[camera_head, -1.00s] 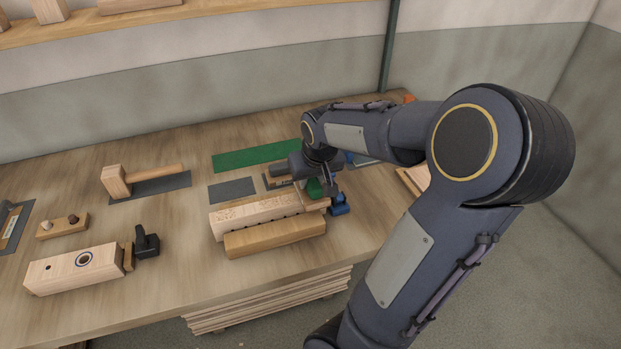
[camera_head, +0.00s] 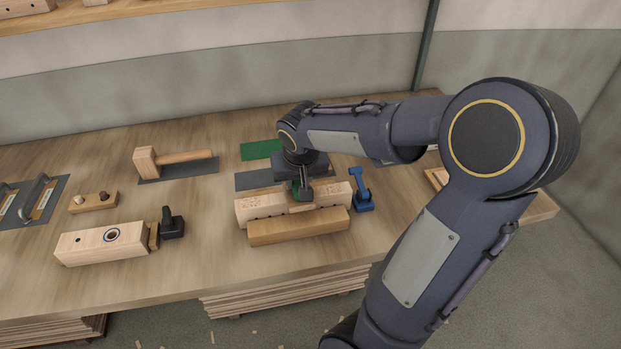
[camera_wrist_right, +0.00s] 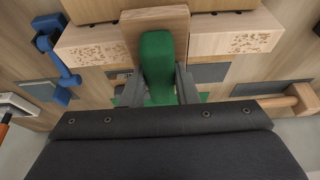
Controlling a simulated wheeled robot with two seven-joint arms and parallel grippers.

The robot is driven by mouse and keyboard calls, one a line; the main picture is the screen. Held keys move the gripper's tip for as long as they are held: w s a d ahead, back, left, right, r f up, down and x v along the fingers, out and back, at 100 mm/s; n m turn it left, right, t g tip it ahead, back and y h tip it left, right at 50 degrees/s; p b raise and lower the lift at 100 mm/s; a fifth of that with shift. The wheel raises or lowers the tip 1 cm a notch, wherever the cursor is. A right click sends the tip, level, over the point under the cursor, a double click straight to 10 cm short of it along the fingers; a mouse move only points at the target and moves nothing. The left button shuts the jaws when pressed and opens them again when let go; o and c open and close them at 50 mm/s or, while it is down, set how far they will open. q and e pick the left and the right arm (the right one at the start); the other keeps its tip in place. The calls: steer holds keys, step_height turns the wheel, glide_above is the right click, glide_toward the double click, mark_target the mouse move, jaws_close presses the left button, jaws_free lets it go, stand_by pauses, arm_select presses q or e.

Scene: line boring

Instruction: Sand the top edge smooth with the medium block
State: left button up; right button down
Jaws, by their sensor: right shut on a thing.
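A pale wooden beam (camera_head: 334,195) lies on the bench, with rough speckled patches on its top edge; the patches also show in the right wrist view (camera_wrist_right: 235,42). My right gripper (camera_head: 302,190) is shut on the green handle (camera_wrist_right: 158,62) of a sanding block, whose wooden body (camera_wrist_right: 154,20) lies across the beam near the middle of its length. The block looks to be on or just above the top edge; contact is unclear. Its grit is not readable. My left gripper is not in view.
A darker wooden bar (camera_head: 298,227) runs along the beam's near side. A blue clamp (camera_head: 361,192) stands at its right end. A mallet (camera_head: 170,161), a bored block (camera_head: 102,243) and a black clamp (camera_head: 172,223) stand left.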

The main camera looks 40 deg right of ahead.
steer(key=shift+w+a+f+b, duration=0.1)
steer(key=shift+w+a+b, duration=0.1)
steer(key=shift+w+a, duration=0.55)
steer(key=shift+w+a+b, duration=0.2)
steer(key=shift+w+a, duration=0.1)
steer(key=shift+a, duration=0.85)
steer(key=shift+w+a+f+b, duration=0.1)
steer(key=shift+w+a+b, duration=0.1)
steer(key=shift+w+a, duration=0.55)
steer(key=shift+s+a, duration=0.2)
steer(key=shift+a, duration=0.1)
steer(key=shift+w+a+r+b, duration=0.15)
steer(key=shift+w+a, duration=0.55)
steer(key=shift+a, duration=0.3)
steer(key=shift+w+a+r+b, duration=0.1)
steer(key=shift+w+a+b, duration=0.05)
steer(key=shift+w+a, duration=0.7)
steer(key=shift+s+a, duration=0.1)
steer(key=shift+a, duration=0.05)
steer(key=shift+r, duration=0.15)
step_height(320, 180, up, 5)
steer(key=p, duration=0.3)
steer(key=shift+p, duration=0.3)
steer(key=shift+s, duration=0.1)
